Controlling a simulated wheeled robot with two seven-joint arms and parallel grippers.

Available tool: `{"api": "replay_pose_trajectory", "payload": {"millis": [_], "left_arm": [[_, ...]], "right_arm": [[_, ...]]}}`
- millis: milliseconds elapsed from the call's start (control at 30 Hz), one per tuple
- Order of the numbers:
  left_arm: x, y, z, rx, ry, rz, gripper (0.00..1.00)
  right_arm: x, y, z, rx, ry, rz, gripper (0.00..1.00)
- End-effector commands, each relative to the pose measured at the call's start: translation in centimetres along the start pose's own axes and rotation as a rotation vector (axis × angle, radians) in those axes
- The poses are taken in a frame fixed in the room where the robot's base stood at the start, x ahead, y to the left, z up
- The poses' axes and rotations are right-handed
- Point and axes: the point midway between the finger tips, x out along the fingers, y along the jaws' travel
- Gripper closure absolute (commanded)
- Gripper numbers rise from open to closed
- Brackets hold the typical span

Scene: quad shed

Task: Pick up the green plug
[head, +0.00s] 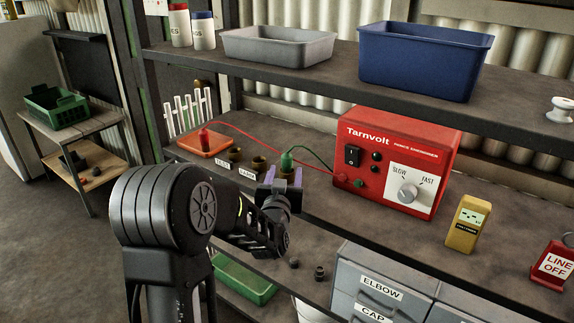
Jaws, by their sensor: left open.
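The green plug (286,160) stands upright at the front of the middle shelf, in or on a brass-coloured socket. A green wire runs from it toward the red Tarnvolt fence energiser (398,160). My left gripper (284,174) is open, its two purple fingers spread left and right at the plug's lower part. I cannot tell whether they touch it or how deep they reach. The wrist hides part of the socket below. A red plug (204,138) with a red wire stands on an orange block (206,145) to the left. My right gripper is not in view.
Two empty brass sockets (259,163) with labels stand left of the green plug. A yellow tester (467,222) and a red LINE OFF tag (553,264) are to the right. The upper shelf, with a blue bin (424,60) and grey tray (278,46), overhangs the back.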

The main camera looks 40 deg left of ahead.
Motion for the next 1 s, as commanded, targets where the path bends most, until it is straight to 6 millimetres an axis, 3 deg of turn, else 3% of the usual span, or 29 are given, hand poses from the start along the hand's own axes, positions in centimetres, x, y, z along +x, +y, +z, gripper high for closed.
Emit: {"api": "replay_pose_trajectory", "payload": {"millis": [267,667,1000], "left_arm": [[0.2,0.0,0.0,0.000,-0.001,0.000,0.46],[5.0,-0.2,0.0,0.001,-0.001,0.000,0.46],[5.2,-0.2,0.0,0.000,-0.001,0.000,0.46]], "right_arm": [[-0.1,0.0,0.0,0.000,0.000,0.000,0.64],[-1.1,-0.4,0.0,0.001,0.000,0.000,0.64],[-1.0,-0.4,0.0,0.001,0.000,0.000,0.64]]}}
